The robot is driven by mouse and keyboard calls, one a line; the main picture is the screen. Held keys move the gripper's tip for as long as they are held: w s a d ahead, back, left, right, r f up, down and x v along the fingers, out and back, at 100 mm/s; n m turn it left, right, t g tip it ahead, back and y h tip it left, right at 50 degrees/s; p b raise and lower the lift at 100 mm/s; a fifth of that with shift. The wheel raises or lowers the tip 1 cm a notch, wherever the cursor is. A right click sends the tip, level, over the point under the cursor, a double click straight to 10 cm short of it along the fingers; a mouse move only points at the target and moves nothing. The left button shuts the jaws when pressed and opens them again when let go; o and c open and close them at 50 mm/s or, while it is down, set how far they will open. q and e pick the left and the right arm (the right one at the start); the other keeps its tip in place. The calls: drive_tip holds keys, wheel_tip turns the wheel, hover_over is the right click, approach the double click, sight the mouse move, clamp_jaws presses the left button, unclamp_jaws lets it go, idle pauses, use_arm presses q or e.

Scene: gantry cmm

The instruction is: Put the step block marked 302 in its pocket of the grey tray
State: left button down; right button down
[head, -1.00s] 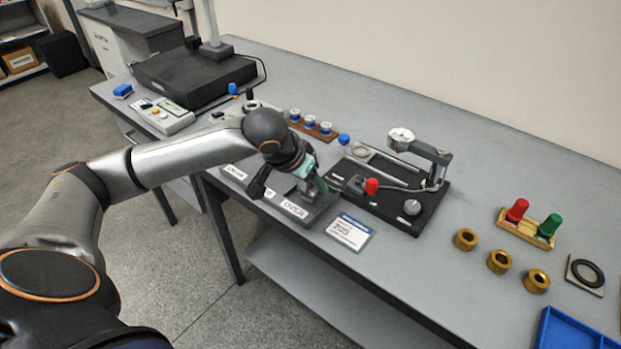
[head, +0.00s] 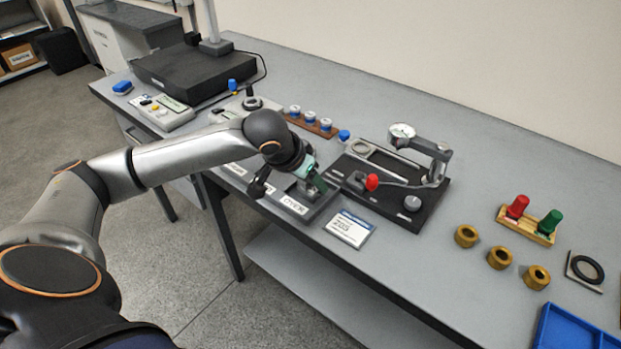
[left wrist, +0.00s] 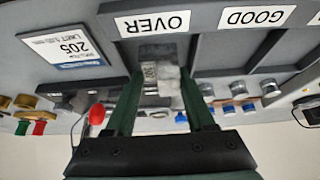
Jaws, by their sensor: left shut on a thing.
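The grey tray (head: 311,215) lies along the bench's front edge, with white labels on its front wall. In the left wrist view the tray (left wrist: 205,20) shows the labels OVER (left wrist: 152,24) and GOOD (left wrist: 257,16). My left gripper (head: 306,186) is shut on a grey metal step block (left wrist: 160,76), with one green finger on each side. The block is at the pocket behind the OVER label. Its small face marking is too blurred to read surely. I cannot tell whether it touches the pocket floor. My right gripper is not in view.
A white card marked 205 (head: 349,229) lies right of the tray. A black gauge stand (head: 405,215) with a red knob (head: 372,182) stands close behind it. Brass rings (head: 499,258) and a blue bin (head: 575,330) are further right. A wooden rack (head: 313,125) stands behind.

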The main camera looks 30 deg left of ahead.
use_arm(q)
unclamp_jaws()
idle(0.3)
idle(0.3)
drive_tip(key=shift+r+p, duration=0.6)
drive_tip(key=shift+p, duration=0.1)
drive_tip(key=shift+r+p, duration=0.6)
drive_tip(key=shift+p, duration=0.15)
drive_tip(key=shift+r+p, duration=0.45)
drive_tip(key=shift+p, duration=0.2)
wheel_tip(320, 180, up, 4)
drive_tip(key=p, duration=0.5)
drive_tip(key=shift+f, duration=0.1)
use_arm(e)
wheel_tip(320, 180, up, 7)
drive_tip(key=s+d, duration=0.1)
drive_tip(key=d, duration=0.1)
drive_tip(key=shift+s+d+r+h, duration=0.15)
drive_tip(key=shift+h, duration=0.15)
